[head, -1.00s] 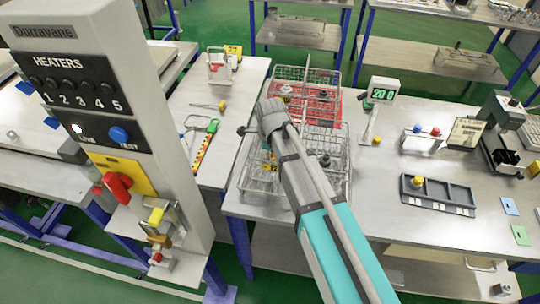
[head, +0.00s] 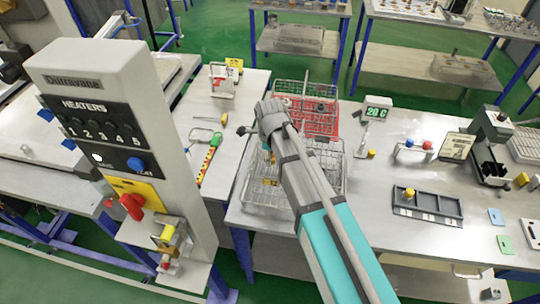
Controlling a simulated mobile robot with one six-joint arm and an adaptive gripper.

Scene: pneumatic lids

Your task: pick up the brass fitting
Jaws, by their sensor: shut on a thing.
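My arm reaches up from the bottom of the head view to a grey wrist above the wire baskets. I cannot pick out the brass fitting for certain. A brass-yellow piece (head: 408,193) stands on the dark slotted tray (head: 451,218), well right of my arm. Another small yellow piece (head: 371,154) lies on the bench near the green display. My arm hides part of the baskets.
A grey wire basket (head: 330,190) and a red-lined basket (head: 322,123) lie under and behind my arm. The heater panel (head: 110,95) rises at the left. A temperature display (head: 377,108) stands right of the baskets. The bench front between basket and tray is clear.

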